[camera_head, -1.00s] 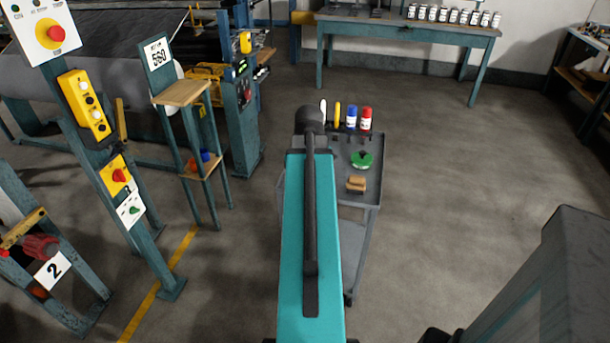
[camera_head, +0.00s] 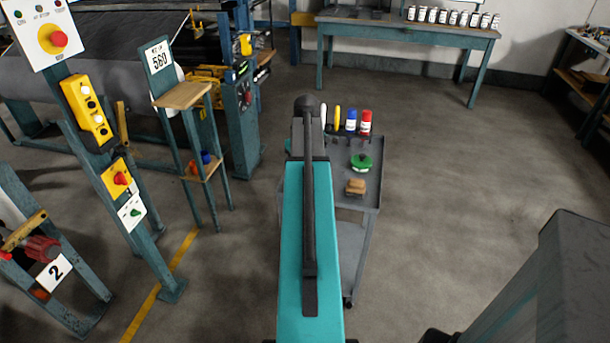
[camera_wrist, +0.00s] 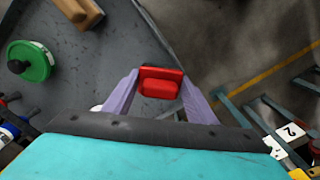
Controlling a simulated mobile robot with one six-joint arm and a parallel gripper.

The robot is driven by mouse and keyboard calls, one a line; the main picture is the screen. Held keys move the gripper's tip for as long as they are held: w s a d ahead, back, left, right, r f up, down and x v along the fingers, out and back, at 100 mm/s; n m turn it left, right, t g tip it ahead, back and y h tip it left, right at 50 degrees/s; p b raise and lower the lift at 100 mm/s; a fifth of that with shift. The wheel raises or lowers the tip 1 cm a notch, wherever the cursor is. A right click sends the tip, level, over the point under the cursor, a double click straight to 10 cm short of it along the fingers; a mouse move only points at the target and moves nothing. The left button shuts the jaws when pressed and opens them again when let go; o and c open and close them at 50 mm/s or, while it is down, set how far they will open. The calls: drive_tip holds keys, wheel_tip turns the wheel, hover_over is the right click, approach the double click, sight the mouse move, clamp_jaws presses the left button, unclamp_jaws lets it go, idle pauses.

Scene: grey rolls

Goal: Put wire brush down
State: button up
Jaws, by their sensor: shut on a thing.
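My gripper (camera_wrist: 158,88) is shut on a red block-shaped thing with a raised grip, which I take to be the wire brush (camera_wrist: 161,82); no bristles show. The two purple fingers hold it at its sides. In the wrist view it is in front of the grey cart tray (camera_wrist: 95,75), close to the tray's raised edge; its height above the tray is hard to tell. In the head view my teal arm hides the gripper and the brush, and the cart (camera_head: 368,190) shows to the right of the arm.
On the tray are a green round thing with a black knob (camera_head: 361,162) and a brown block (camera_head: 355,187). A white, a yellow, a blue and a red container (camera_head: 365,122) stand at its far edge. A stand with a wooden shelf (camera_head: 182,95) is left of the cart. Floor right of the cart is clear.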

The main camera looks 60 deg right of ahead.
drive_tip(key=shift+w+d+f, duration=0.1)
drive_tip(key=shift+w+d, duration=0.35)
drive_tip(key=shift+d, duration=0.2)
drive_tip(key=shift+w+d+f, duration=0.1)
drive_tip(key=shift+w+d, duration=0.3)
drive_tip(key=shift+d, duration=0.2)
drive_tip(key=shift+w+d, duration=0.3)
drive_tip(key=shift+d, duration=0.05)
drive_tip(key=shift+f+p, duration=0.6)
drive_tip(key=shift+f, duration=1.15)
drive_tip(key=shift+f, duration=0.1)
drive_tip(key=o, duration=1)
drive_tip(key=shift+c, duration=0.2)
wheel_tip(320, 180, up, 12)
drive_tip(key=b, duration=0.1)
